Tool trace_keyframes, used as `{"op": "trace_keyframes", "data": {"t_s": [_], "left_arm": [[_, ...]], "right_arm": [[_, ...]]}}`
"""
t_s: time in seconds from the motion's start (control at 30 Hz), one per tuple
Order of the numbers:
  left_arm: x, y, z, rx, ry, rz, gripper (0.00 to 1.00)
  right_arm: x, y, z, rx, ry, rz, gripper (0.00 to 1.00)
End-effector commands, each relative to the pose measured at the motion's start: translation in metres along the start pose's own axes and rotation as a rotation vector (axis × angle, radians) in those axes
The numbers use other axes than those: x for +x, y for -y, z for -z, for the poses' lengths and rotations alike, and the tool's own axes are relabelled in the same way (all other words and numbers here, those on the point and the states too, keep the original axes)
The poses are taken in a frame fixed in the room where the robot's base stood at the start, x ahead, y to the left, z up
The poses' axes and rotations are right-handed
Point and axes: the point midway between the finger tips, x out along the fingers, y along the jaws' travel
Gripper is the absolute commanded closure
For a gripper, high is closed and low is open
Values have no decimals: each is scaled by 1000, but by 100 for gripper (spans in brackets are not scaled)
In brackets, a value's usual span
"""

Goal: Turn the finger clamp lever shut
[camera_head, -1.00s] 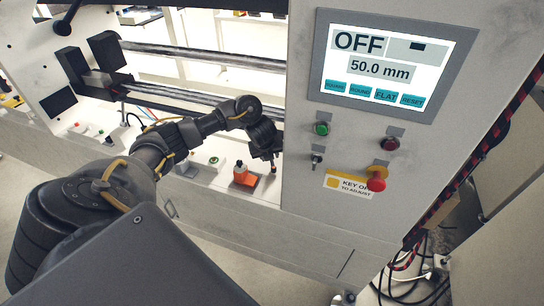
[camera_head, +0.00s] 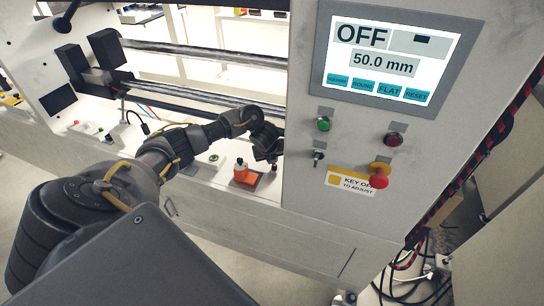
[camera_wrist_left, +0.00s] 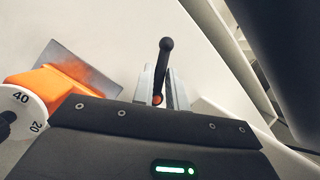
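The finger clamp lever (camera_wrist_left: 162,68) is a thin black handle with a rounded end and an orange spot near its foot. In the left wrist view it stands between the two grey fingers of my left gripper (camera_wrist_left: 161,90). The fingers are close on both sides of it; I cannot tell whether they touch it. In the head view my left gripper (camera_head: 272,160) points down at the ledge beside an orange block (camera_head: 244,174) and mostly hides the lever. My right gripper is not in view.
The orange block with a white numbered dial (camera_wrist_left: 22,112) is left of the lever. A control panel, its screen (camera_head: 388,62) reading OFF and 50.0 mm, stands right of my left gripper, with a red knob (camera_head: 379,182). Rails (camera_head: 200,52) run behind my arm.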

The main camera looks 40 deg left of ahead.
Motion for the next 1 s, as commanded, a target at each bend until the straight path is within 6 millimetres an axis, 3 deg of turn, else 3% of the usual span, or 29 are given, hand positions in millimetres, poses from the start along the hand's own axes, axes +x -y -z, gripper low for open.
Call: {"op": "trace_keyframes", "data": {"t_s": [0.47, 0.67, 1.0], "left_arm": [[-2, -1, -1, -26, 5, -13, 100], [-6, -2, 0, -118, 23, -53, 100], [-8, -8, 2, -358, 74, -152, 100]], "right_arm": [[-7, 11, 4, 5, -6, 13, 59], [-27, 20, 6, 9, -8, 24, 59], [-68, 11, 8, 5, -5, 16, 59]]}}
